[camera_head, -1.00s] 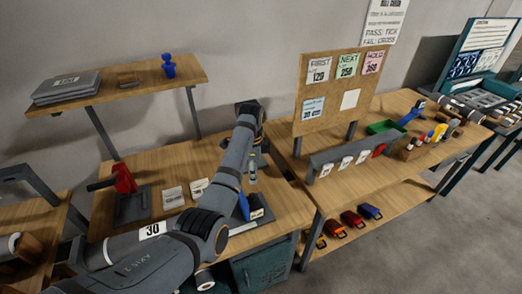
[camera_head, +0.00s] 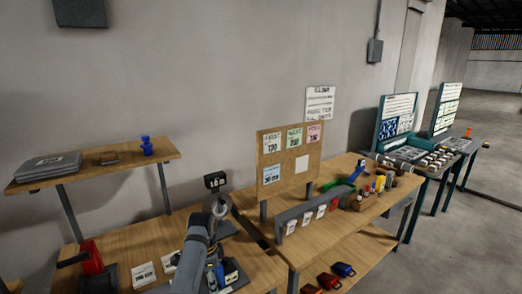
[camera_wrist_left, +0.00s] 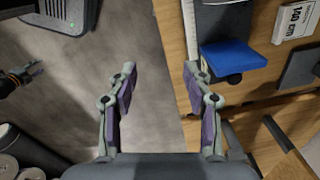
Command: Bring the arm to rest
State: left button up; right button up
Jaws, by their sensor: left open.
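In the left wrist view my left gripper (camera_wrist_left: 160,78) is open, with nothing between its purple-padded fingers. The grey floor and a wooden table edge lie beyond it. In the head view my left arm (camera_head: 193,262) rises from the bottom edge over the wooden bench; its fingers cannot be made out there. A dark claw-like part (camera_wrist_left: 20,78) at the left edge of the wrist view may be my right gripper; it is too small to tell its state.
A blue block (camera_wrist_left: 232,56) is close right of the left fingers in the wrist view. In the head view a red tool (camera_head: 92,258) stands on the bench (camera_head: 125,247), below a shelf (camera_head: 110,168).

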pick_arm(q)
jog(key=s+a+f+n+t, duration=0.1)
jog(key=s+a+f+n, duration=0.3)
jog(key=s, duration=0.3)
jog(key=s+a+f+n+t, duration=0.1)
jog(key=s+a+f+n, duration=0.2)
jog(key=s+f, duration=0.25)
jog(key=s+a+r+n+t, duration=0.1)
jog(key=s+r+n, duration=0.15)
jog(key=s, duration=0.55)
jog(key=s+a+r+n, duration=0.1)
jog(key=s+r+n, duration=0.15)
jog(key=s, duration=0.55)
jog(key=s+a+f+n+g+y+b, duration=0.1)
jog(key=s+f, duration=0.1)
jog(key=f, duration=1.3)
jog(key=s+a+f, duration=0.2)
jog(key=f, duration=1.3)
jog(key=s+f+g+b, duration=0.1)
jog(key=s+f, duration=1.4)
jog(key=s, duration=0.2)
jog(key=shift+a, duration=0.3)
pick_arm(e)
jog(key=shift+w+f, duration=0.2)
jog(key=shift+f, duration=0.3)
jog(key=shift+w+f, duration=0.2)
jog(key=shift+f, duration=0.3)
